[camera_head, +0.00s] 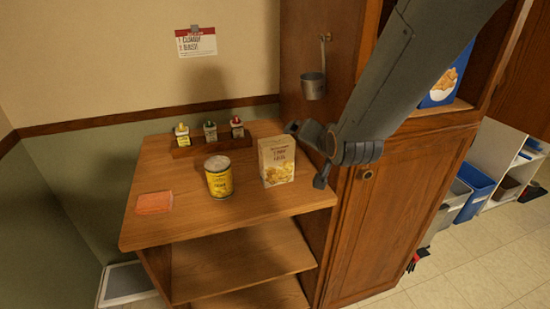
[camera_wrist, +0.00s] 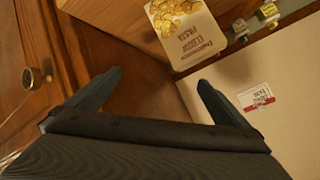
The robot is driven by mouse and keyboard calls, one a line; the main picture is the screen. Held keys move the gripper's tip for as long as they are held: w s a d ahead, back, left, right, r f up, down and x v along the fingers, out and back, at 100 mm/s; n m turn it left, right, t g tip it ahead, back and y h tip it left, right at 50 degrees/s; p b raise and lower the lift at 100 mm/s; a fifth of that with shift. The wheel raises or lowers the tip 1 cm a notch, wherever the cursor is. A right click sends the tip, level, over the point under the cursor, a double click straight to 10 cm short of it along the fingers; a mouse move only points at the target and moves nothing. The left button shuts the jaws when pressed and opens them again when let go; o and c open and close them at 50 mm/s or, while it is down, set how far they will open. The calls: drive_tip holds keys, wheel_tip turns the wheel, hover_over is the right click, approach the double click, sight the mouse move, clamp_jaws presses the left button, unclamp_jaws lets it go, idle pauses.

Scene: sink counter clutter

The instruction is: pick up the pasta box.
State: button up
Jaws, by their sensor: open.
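The pasta box (camera_head: 277,161) stands upright on the wooden counter, near its right side, in the head view. It is a pale carton with a pasta picture on its lower front. It also shows in the wrist view (camera_wrist: 188,30), tilted at the top of the picture and beyond the fingers. My gripper (camera_head: 305,155) is just right of the box in the head view, beside the cabinet. In the wrist view its two fingers (camera_wrist: 155,90) are spread apart with nothing between them. The box and the gripper look apart, though the exact gap is hard to tell.
A yellow can (camera_head: 218,177) stands left of the box. An orange sponge (camera_head: 154,203) lies farther left on the counter (camera_head: 205,226). A wooden rack (camera_head: 213,146) with several small bottles is behind. A tall cabinet (camera_head: 385,215) and a hanging metal cup (camera_head: 313,87) are at right.

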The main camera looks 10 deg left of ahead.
sight(279, 153)
drive_tip(key=w+a+n+y, duration=0.1)
drive_tip(key=a, duration=0.1)
drive_tip(key=a+r+n+t+y+b, duration=0.1)
drive_tip(key=a+n, duration=0.1)
drive_tip(key=w+a+n+t+y, duration=0.1)
drive_tip(key=a, duration=0.2)
drive_tip(key=shift+w+a+r+n, duration=0.1)
drive_tip(key=shift+w+r+n, duration=0.05)
drive_tip(key=shift+w+n, duration=0.15)
drive_tip(key=shift+s+a+f+n+t+y+b, duration=0.1)
drive_tip(key=shift+a+f+n+t+y+b, duration=0.15)
drive_tip(key=shift+a+n, duration=0.2)
drive_tip(key=shift+s+a+n+t+y+b, duration=0.1)
drive_tip(key=shift+a+n+y, duration=0.25)
drive_tip(key=shift+a, duration=0.2)
drive_tip(key=f+n, duration=0.1)
drive_tip(key=f, duration=0.1)
drive_tip(key=s+f+n, duration=0.1)
drive_tip(key=f, duration=0.1)
drive_tip(key=s+d+f+n+t+y, duration=0.1)
drive_tip(key=f, duration=0.1)
drive_tip(key=shift+s, duration=0.1)
drive_tip(key=shift+p+x, duration=1.95)
drive_tip(key=shift+x, duration=1.85)
drive_tip(key=shift+d+r, duration=0.15)
drive_tip(key=c, duration=1.5)
